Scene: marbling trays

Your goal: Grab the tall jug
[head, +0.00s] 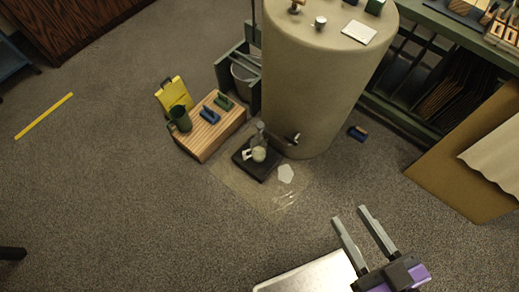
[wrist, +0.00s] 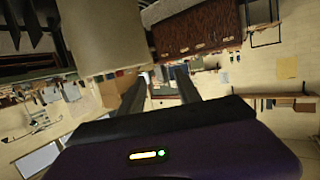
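A dark green jug (head: 180,119) with a handle stands upright on a wooden block (head: 201,143), left of the big beige cylinder in the head view. A clear vessel with pale contents (head: 259,151) stands on a black stand on the floor; whether it is a jug is hard to tell. My gripper (head: 349,213) is at the lower right of the head view, well away from both. Its two grey fingers are apart with nothing between them. The wrist view also shows the fingers apart (wrist: 160,84); I cannot make out the jug there.
A yellow bag (head: 174,93) stands behind the jug; blue and green handled tools lie beside it. The beige cylinder (head: 314,90) with a tap stands right of the block. A clear sheet (head: 272,204) lies on the floor. Open carpet lies front and left.

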